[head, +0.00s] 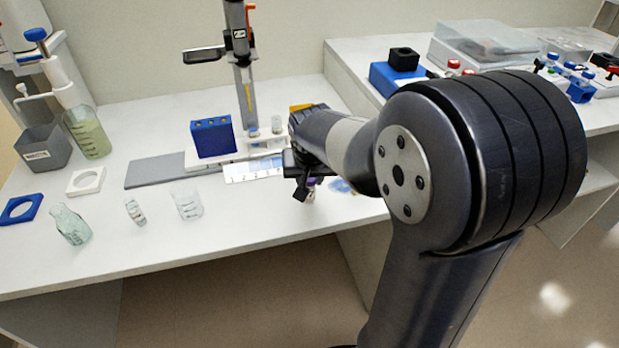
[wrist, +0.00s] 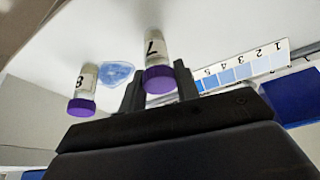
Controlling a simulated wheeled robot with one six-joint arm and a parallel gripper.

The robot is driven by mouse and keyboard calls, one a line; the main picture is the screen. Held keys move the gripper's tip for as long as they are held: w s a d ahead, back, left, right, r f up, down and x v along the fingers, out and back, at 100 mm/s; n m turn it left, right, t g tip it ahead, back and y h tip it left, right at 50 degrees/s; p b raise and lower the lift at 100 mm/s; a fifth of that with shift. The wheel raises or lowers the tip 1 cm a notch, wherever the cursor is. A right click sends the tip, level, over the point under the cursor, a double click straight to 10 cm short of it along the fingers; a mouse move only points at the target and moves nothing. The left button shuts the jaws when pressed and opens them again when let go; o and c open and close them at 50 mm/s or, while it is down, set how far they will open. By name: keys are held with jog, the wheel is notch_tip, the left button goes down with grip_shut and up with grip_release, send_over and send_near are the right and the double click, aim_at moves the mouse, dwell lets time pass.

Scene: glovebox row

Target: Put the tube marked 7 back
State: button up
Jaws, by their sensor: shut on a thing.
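The tube marked 7 (wrist: 155,50) has a purple cap and a white label. It sits between the two fingers of my gripper (wrist: 159,88), which is shut on it. A second purple-capped tube, marked 8 (wrist: 83,88), stands left of the gripper in the wrist view, apart from it. In the head view my gripper (head: 304,188) is low over the right part of the bench, and my arm hides much of it. A blue block with holes in its top (head: 212,138) stands left of the gripper; it may be a tube rack.
A numbered blue colour strip (head: 254,169) lies just left of my gripper. A pale blue patch (wrist: 116,73) is on the bench near tube 8. Glassware, including a beaker (head: 187,205), stands at front left.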

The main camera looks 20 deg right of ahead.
jog(key=shift+f, duration=0.1)
jog(key=o, duration=0.6)
jog(key=shift+f, duration=0.1)
jog(key=shift+c, duration=0.2)
jog(key=o, duration=0.5)
jog(key=shift+c, duration=0.2)
jog(key=shift+r, duration=0.35)
jog(key=p+v, duration=0.2)
jog(key=v, duration=0.9)
jog(key=shift+s+r, duration=0.15)
jog(key=shift+r, duration=0.2)
jog(key=shift+a, duration=0.1)
